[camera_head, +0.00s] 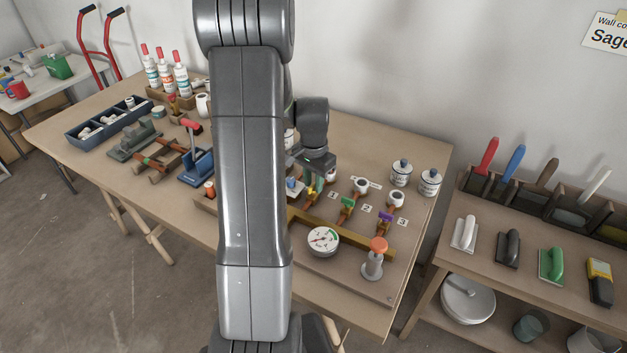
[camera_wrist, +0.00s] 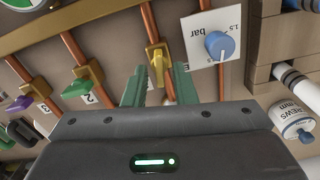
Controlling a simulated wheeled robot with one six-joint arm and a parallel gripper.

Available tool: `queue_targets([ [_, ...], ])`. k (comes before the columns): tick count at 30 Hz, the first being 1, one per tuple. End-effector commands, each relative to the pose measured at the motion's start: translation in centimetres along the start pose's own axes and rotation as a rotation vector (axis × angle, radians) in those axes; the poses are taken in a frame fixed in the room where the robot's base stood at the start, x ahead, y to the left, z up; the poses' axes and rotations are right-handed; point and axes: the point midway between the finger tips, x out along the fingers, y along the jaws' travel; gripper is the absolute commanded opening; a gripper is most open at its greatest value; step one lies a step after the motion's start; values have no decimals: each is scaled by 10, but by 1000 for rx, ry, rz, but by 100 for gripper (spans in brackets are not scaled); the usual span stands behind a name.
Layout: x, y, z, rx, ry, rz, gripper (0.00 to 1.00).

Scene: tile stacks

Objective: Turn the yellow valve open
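The yellow valve handle (camera_wrist: 157,62) sits on a copper pipe (camera_wrist: 148,22) in the wrist view. Its long side looks roughly in line with the pipe. My gripper (camera_wrist: 158,72) is open, with one green finger on each side of the handle. Gaps show between the fingers and the handle, so I see no grip on it. In the head view my gripper (camera_head: 314,178) is over the valve board, right of my arm. It hides most of the yellow valve there.
A green valve (camera_head: 347,203) and a purple valve (camera_head: 385,218) stand on neighbouring pipes. A blue knob (camera_wrist: 219,45) on a white bar card is close to my right finger. A round gauge (camera_head: 323,240) and an orange-topped fitting (camera_head: 374,258) stand in front.

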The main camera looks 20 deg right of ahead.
Motion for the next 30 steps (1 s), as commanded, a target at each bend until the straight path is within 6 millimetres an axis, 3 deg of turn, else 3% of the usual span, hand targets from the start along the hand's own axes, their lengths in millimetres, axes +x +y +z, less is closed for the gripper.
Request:
queue_targets([
  [1,0,0,0,0,0,0,14],
  [3,0,0,0,0,0,0,1],
  [4,0,0,0,0,0,0,0],
  [10,0,0,0,-19,0,0,0],
  [19,0,-1,0,-186,1,0,0],
  [28,-1,-1,0,-200,1,1,0],
  [30,-1,-1,0,-200,1,1,18],
])
